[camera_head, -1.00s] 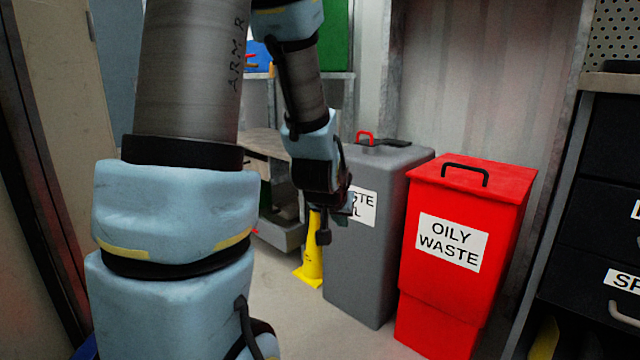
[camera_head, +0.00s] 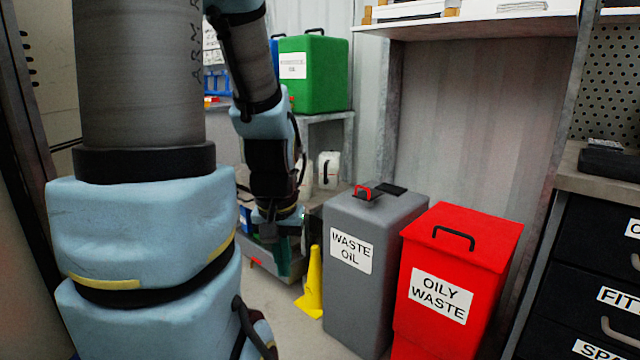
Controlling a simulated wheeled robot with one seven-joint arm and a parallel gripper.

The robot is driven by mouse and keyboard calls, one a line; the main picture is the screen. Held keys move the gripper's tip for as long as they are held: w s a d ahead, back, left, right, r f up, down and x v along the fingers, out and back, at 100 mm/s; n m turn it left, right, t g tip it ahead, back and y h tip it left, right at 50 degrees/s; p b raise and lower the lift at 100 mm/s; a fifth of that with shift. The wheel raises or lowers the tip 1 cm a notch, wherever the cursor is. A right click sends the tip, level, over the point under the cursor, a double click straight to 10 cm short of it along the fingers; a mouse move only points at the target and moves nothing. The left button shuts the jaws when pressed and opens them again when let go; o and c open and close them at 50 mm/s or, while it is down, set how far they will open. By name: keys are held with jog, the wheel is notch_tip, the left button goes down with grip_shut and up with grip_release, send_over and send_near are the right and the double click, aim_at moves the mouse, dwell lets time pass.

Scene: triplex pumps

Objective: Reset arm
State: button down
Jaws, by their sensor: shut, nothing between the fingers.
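My arm fills the left of the view, with light blue joint covers and grey links. Its far part hangs down from the top, and my gripper (camera_head: 268,236) is at its lower end, pointing down. It is dark, small in the picture and shut with nothing in it. It shows left of the grey waste oil bin (camera_head: 345,295) and the yellow cone (camera_head: 312,285), apart from both in the picture. A low shelf unit shows behind it. The fingertips are hard to make out against the dark background.
A red oily waste bin (camera_head: 455,250) stands right of the grey bin. Black drawers (camera_head: 600,260) under a worktop are at the far right. A green container (camera_head: 318,75) stands on a bench behind the arm. A white shelf (camera_head: 470,27) spans the upper right. Some floor is bare around the cone.

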notch_tip(320, 180, up, 26)
jog(key=p, duration=2.3)
jog(key=shift+f, duration=0.1)
